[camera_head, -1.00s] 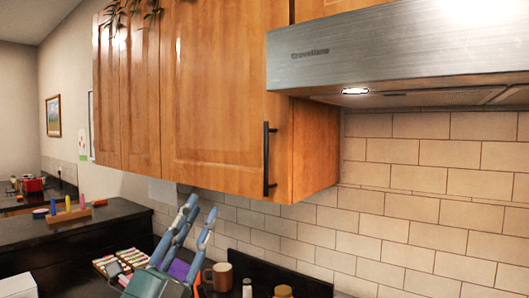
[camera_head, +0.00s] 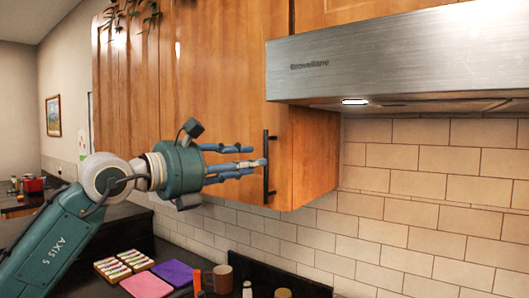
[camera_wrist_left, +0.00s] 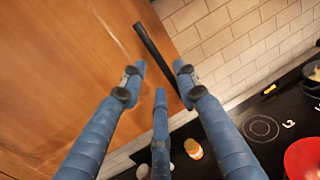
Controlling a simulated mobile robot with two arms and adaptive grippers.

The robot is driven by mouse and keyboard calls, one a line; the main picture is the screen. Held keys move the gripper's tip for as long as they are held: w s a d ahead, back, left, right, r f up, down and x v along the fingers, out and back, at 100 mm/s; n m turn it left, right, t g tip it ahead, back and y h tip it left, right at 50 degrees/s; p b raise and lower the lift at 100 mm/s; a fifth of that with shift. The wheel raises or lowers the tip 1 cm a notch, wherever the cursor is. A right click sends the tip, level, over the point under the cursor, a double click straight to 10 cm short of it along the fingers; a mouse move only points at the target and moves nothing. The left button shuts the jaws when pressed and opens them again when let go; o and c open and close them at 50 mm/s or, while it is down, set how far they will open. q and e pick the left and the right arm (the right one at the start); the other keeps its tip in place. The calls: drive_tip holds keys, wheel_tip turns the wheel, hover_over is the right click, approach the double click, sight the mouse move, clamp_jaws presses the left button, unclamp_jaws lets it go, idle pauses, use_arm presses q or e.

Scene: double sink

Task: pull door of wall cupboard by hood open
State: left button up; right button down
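The wall cupboard door (camera_head: 222,85) by the hood is shut, a brown wood panel. Its dark vertical bar handle (camera_head: 266,183) is near the door's right edge. My left gripper (camera_head: 255,160) points right, with its blue fingertips at the handle's mid-height. In the left wrist view the gripper (camera_wrist_left: 160,75) is open, with two fingers spread and a third below. The handle (camera_wrist_left: 152,46) runs slantwise through the gap between the fingertips, its lower end near the right finger. Whether any finger touches it I cannot tell. My right gripper is not in view.
The steel range hood (camera_head: 400,55) juts out right of the cupboard. Below are a dark counter, a brown mug (camera_head: 216,278), a purple mat (camera_head: 172,272) and a pink mat (camera_head: 146,285). The left wrist view shows a black cooktop (camera_wrist_left: 270,115) and a red pan (camera_wrist_left: 303,158).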

sight(265, 194)
use_arm(q)
drive_tip(key=p+x, duration=0.2)
drive_tip(key=x, duration=0.3)
drive_tip(key=shift+w+d, duration=0.1)
drive_tip(key=shift+d, duration=0.05)
clamp_jaws()
